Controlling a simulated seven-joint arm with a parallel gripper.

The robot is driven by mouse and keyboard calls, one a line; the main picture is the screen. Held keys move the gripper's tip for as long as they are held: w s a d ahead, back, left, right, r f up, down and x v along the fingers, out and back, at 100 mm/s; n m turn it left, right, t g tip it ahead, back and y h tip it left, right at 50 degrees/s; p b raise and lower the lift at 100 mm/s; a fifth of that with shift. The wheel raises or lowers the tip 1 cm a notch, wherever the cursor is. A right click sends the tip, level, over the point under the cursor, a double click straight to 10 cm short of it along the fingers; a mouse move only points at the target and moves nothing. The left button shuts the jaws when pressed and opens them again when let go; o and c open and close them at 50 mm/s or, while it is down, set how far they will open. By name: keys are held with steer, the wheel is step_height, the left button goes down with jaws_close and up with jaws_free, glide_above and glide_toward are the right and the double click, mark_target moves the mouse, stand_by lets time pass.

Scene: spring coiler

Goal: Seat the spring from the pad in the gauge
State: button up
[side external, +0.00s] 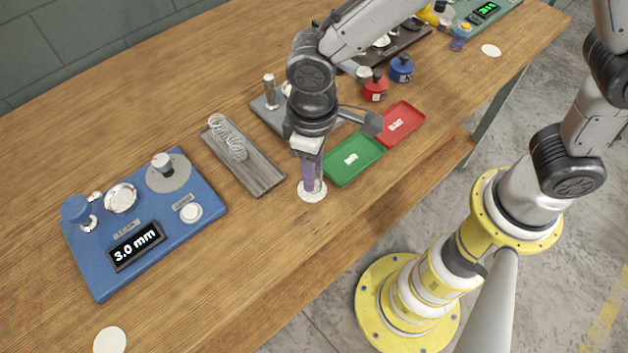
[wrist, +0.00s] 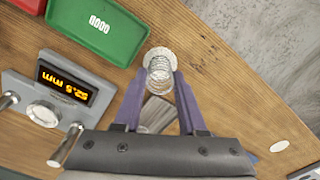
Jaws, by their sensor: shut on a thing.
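A coiled wire spring (wrist: 160,73) stands between my gripper's purple fingers in the wrist view. My gripper (side external: 312,184) is shut on it, low over the white round pad (side external: 308,196) near the table's front edge. The spring's lower end appears at the pad; I cannot tell whether it touches. The grey gauge (side external: 266,110) stands behind my gripper, partly hidden by my arm. In the wrist view the gauge (wrist: 22,86) is at the left, with an orange reading of 52.5 mm, posts and a round seat.
A green tray (side external: 341,178) and a red tray (side external: 420,118) lie right of my gripper. A grey trough (side external: 262,180) with springs lies left. A blue station (side external: 90,270) reading 3.0 mm is farther left. Red (side external: 375,88) and blue (side external: 402,70) pots stand behind the trays.

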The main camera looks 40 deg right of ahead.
steer(key=shift+r, duration=1.25)
steer(key=shift+w, duration=0.15)
steer(key=w+d+r+m, duration=0.3)
steer(key=w+d, duration=0.3)
steer(key=w, duration=0.4)
steer(key=w+d+r+m, duration=0.3)
steer(key=w+d, duration=0.4)
steer(key=w, duration=0.3)
steer(key=shift+f, duration=2.9)
steer(key=shift+f, duration=0.6)
steer(key=o, duration=1.4)
